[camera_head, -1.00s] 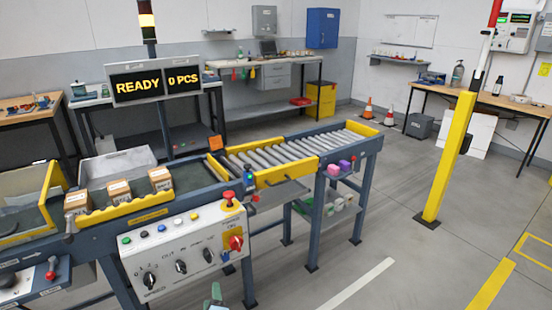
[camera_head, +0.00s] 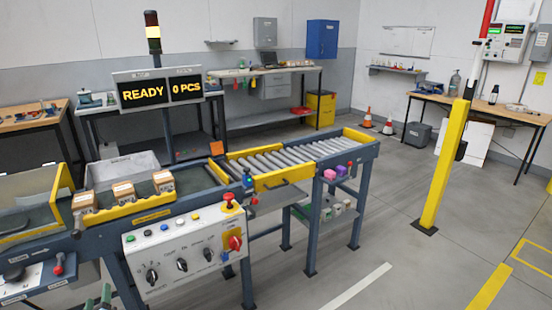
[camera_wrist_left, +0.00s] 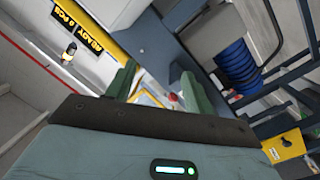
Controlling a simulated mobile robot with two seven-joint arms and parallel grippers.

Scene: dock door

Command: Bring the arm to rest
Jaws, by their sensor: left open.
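My left gripper (camera_head: 98,298) shows only by its green fingertips at the bottom edge of the head view. They are in front of the conveyor, low and left of the white control panel (camera_head: 180,254). In the left wrist view both green fingers of the gripper (camera_wrist_left: 157,82) stand apart with nothing held between them. The rest of my left arm is out of the head view. My right gripper is in neither view.
The conveyor holds several cardboard boxes (camera_head: 124,191) at left and a roller section (camera_head: 290,157) at right. A display (camera_head: 158,91) reads READY, 0 PCS. A yellow post (camera_head: 447,165) stands right. The floor between is clear. A blue coil (camera_wrist_left: 237,66) shows in the wrist view.

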